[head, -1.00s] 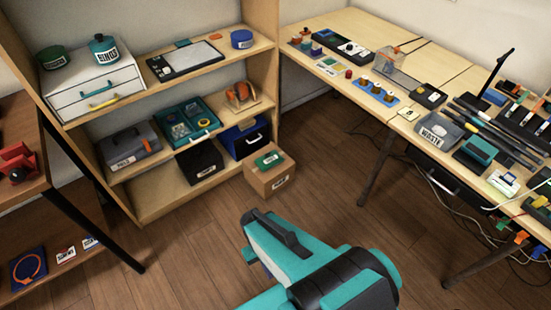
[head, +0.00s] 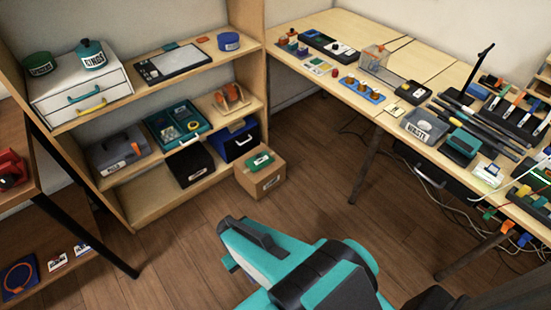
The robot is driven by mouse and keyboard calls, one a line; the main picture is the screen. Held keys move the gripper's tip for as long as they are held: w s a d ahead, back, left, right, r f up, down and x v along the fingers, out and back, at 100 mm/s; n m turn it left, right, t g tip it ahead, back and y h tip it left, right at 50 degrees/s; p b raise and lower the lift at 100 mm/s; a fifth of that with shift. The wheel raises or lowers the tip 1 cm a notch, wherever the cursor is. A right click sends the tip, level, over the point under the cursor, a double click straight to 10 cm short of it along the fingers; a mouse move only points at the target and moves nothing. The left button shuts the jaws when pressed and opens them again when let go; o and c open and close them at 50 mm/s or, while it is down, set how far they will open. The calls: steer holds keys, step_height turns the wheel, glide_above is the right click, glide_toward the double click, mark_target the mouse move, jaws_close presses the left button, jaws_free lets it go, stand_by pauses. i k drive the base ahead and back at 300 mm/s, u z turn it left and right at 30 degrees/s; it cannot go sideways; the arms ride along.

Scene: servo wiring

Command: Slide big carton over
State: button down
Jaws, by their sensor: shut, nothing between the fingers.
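My gripper (head: 229,243), at the end of my teal and black arm, is in the lower middle of the picture. It appears in front of the carton and apart from it, with floor visible between. It looks shut and empty; its fingertips are hard to make out.
The wooden shelf unit (head: 150,218) holds a dark blue bin (head: 238,141) and a black box (head: 190,166) just left of the carton. A workbench (head: 345,103) with tools and dark legs is at right. Wooden floor (head: 310,190) is clear between carton and bench.

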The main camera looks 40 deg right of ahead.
mark_target(258, 185)
steer(key=z, duration=0.05)
steer(key=i, duration=1)
steer(key=u, duration=0.05)
